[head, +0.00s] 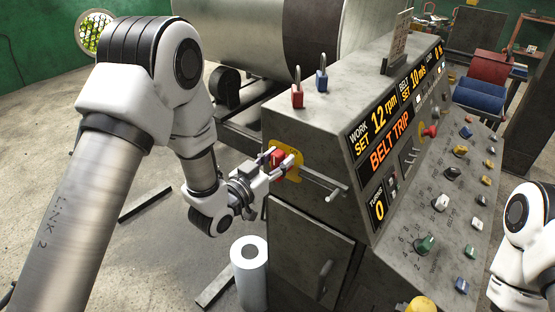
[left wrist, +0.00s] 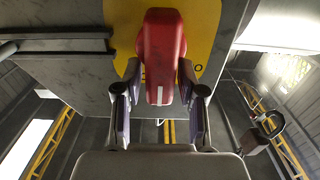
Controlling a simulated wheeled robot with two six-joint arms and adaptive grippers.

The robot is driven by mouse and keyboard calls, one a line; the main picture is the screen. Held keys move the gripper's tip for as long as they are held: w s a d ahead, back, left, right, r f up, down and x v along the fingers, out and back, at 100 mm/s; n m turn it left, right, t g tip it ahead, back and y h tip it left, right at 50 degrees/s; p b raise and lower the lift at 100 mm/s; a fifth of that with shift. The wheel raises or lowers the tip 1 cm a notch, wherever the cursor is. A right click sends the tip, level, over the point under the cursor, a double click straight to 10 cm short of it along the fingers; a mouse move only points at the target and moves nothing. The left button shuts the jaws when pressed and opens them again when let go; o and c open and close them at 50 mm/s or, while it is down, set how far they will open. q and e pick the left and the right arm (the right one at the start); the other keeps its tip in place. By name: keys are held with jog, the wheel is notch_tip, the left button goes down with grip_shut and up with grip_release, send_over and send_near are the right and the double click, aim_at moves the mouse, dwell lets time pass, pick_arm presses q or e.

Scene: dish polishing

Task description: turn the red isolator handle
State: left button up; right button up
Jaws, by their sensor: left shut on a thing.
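The red isolator handle (head: 277,156) sits on a yellow plate (head: 297,161) on the left side of the grey control cabinet. In the left wrist view the red handle (left wrist: 162,55) stands between my fingers, its long side running up the picture, with the yellow plate (left wrist: 201,30) behind it. My left gripper (head: 270,164) is shut on the handle, and it also shows in the left wrist view (left wrist: 160,95). The handle's inner end is hidden. Part of my right arm shows at the right edge; its gripper is out of view.
The cabinet (head: 285,125) carries red (head: 297,92) and blue (head: 321,80) padlocks on top. A metal bar (head: 325,184) juts out beside the yellow plate. The display (head: 390,147) reads BELT TRIP. A white roll (head: 249,270) stands on the floor below my left gripper.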

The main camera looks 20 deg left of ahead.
pick_arm(q)
jog(key=shift+s+a+f+n+b, duration=0.1)
jog(key=shift+f+n+b, duration=0.1)
jog(key=shift+n, duration=0.25)
jog(key=shift+a+f+n+b, duration=0.1)
jog(key=shift+n+b, duration=0.1)
jog(key=shift+n, duration=0.25)
jog(key=shift+c, duration=0.4)
jog(key=shift+n, duration=0.6)
jog(key=shift+a+f, duration=0.1)
jog(key=shift+f, duration=0.05)
dwell(0.6)
jog(key=o, duration=1)
jog(key=shift+r, duration=0.2)
jog(key=v, duration=0.7)
jog(key=shift+s, duration=0.1)
